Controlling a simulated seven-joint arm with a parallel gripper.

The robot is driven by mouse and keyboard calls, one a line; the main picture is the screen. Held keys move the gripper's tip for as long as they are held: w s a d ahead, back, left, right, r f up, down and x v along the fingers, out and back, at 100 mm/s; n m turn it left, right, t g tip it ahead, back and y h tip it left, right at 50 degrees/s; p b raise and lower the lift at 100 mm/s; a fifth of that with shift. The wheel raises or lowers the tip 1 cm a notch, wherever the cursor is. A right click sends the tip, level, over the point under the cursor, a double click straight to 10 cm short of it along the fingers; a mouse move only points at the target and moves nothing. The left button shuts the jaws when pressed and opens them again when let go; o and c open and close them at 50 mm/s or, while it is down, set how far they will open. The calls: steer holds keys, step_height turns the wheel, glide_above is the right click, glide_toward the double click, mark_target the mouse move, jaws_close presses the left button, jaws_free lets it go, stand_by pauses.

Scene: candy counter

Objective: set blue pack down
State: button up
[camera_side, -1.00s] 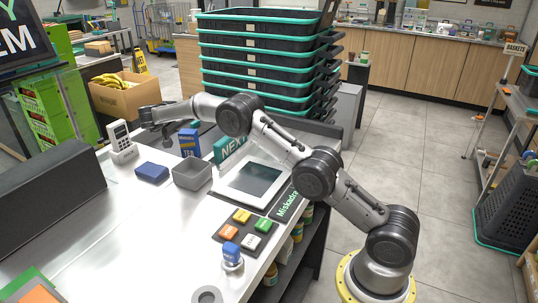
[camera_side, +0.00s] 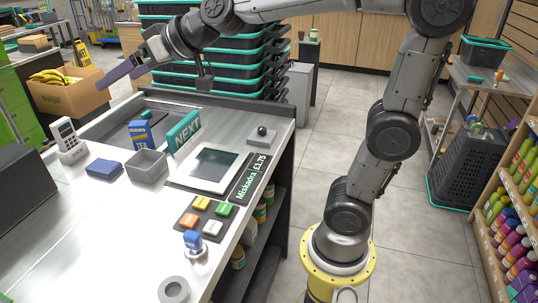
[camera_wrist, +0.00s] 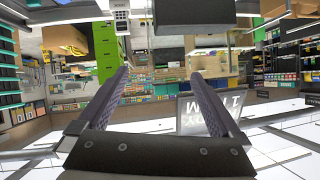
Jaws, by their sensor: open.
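A flat dark blue pack (camera_side: 105,168) lies on the metal counter, left of a small grey open tray (camera_side: 147,167). An upright blue tea box (camera_side: 140,134) stands behind the tray; I cannot tell which of the two the task means. My gripper (camera_side: 118,76) is raised at the upper left, in front of the banana box in the picture and apart from both blue things. In the wrist view, my gripper (camera_wrist: 158,76) is open, with nothing between its fingers. Neither blue thing can be made out in the wrist view.
A white keypad terminal (camera_side: 68,139) stands left of the flat pack. A teal NEXT sign (camera_side: 183,131), a screen (camera_side: 212,168) and coloured buttons (camera_side: 207,215) are to the right. Stacked baskets (camera_side: 220,65) rise behind the counter. The front-left counter top is clear.

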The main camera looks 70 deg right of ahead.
steer(key=s+d+f+g, duration=0.1)
steer(key=s+f+g, duration=0.1)
steer(key=s+f, duration=0.3)
steer(key=s+d+f+g+h, duration=0.1)
steer(key=s+f, duration=0.4)
steer(key=s, duration=0.7)
steer(key=s+d+f+g+h, duration=0.1)
steer(key=s+f+g, duration=0.2)
steer(key=s, duration=0.6)
step_height(320, 180, down, 3)
steer(key=shift+s+r+g, duration=0.15)
steer(key=shift+s+g, duration=0.15)
steer(key=shift+d, duration=0.1)
